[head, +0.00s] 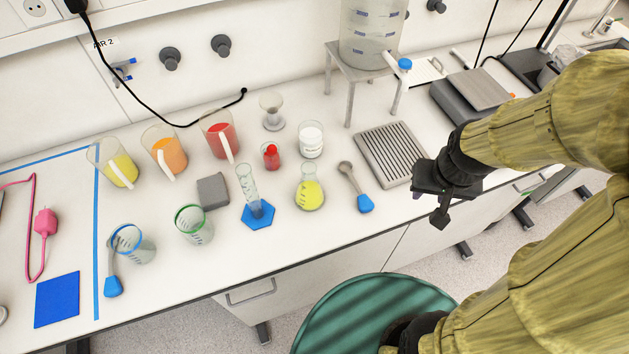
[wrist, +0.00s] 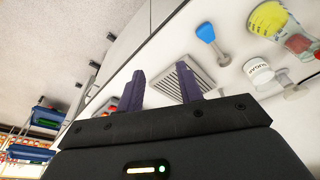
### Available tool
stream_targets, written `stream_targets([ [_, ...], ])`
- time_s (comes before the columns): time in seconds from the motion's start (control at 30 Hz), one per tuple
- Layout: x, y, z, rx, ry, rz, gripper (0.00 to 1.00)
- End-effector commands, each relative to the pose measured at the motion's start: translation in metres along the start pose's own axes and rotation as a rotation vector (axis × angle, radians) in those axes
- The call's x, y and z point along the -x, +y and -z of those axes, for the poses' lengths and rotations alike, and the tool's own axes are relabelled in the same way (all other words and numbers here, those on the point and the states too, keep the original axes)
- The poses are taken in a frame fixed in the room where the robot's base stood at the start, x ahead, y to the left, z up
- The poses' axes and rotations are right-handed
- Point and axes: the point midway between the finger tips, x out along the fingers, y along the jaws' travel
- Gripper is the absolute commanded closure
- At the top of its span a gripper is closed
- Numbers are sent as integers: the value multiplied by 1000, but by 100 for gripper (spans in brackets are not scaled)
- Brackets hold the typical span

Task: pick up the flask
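The flask (head: 310,192) is a conical glass vessel with yellow liquid, upright on the white bench near its front edge. It also shows at the upper right of the wrist view (wrist: 267,18). My gripper (head: 440,218) is to the right of the flask, above the bench's front edge and clear of the flask. In the wrist view the two dark fingers (wrist: 162,88) stand wide apart with nothing between them; the grey slotted tray shows beyond them.
A blue-handled scoop (head: 362,198) lies between flask and gripper. A cylinder on a blue base (head: 257,215) stands left of the flask, a white-filled beaker (head: 311,142) behind it. The slotted tray (head: 391,155) lies right. A green stool (head: 370,310) stands in front.

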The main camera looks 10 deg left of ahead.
Motion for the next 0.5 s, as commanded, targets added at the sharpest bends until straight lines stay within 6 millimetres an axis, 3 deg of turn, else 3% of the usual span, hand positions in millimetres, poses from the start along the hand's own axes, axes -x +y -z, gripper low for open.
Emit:
stream_targets([
  [0.17,0,0,0,0,0,0,64],
  [0.33,-3,-5,-1,37,-16,0,30],
  [0.5,-16,-29,-7,229,-97,-8,30],
])
